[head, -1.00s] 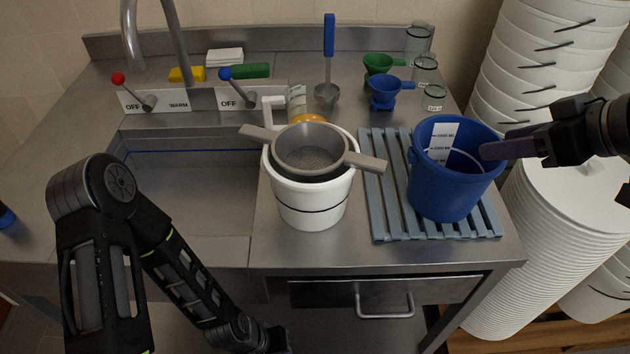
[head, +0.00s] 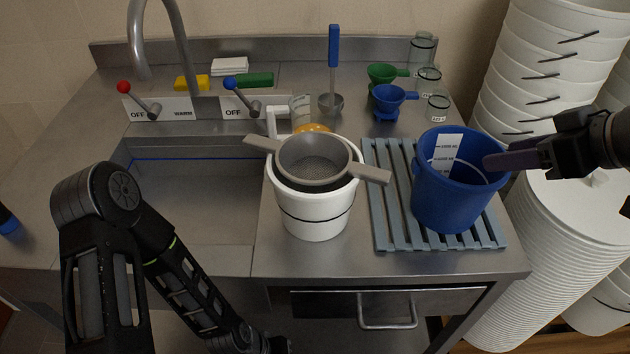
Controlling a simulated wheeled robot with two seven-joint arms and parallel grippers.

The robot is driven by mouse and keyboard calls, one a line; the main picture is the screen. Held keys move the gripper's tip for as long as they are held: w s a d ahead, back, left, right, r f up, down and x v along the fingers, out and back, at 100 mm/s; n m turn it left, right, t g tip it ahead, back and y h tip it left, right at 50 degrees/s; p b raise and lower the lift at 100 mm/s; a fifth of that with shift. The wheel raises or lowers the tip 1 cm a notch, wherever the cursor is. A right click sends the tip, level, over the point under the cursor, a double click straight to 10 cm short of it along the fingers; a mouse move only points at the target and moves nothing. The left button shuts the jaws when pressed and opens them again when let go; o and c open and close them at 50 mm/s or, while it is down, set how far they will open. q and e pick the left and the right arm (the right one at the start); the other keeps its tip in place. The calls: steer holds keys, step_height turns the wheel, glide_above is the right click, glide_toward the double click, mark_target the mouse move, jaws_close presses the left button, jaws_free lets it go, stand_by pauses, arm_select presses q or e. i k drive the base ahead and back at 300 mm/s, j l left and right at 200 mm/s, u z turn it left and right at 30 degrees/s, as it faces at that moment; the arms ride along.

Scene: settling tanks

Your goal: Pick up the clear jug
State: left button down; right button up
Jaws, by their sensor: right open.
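A clear piece with printed marks (head: 300,108), which looks like the clear jug, stands behind the white bucket (head: 315,218) on the steel counter. The bucket and the grey sieve (head: 314,160) on it hide its lower part. A white handle-like bar (head: 277,122) shows just left of it; I cannot tell which thing it belongs to. My right gripper (head: 488,162) is open, at the right rim of the blue bucket (head: 440,205), well right of the jug. I cannot tell whether it touches the rim. My left arm is folded at lower left, and its gripper's fingers are out of view.
The blue bucket stands on a slatted grey rack (head: 385,215). A ladle with a blue handle (head: 333,48), a green funnel (head: 382,73), a blue funnel (head: 388,97) and glass jars (head: 437,104) stand behind. The sink (head: 195,205) and tap (head: 137,50) are left; stacked white buckets (head: 545,75) are right.

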mark_target(309, 109)
steer(key=k+l, duration=0.75)
steer(key=k, duration=0.1)
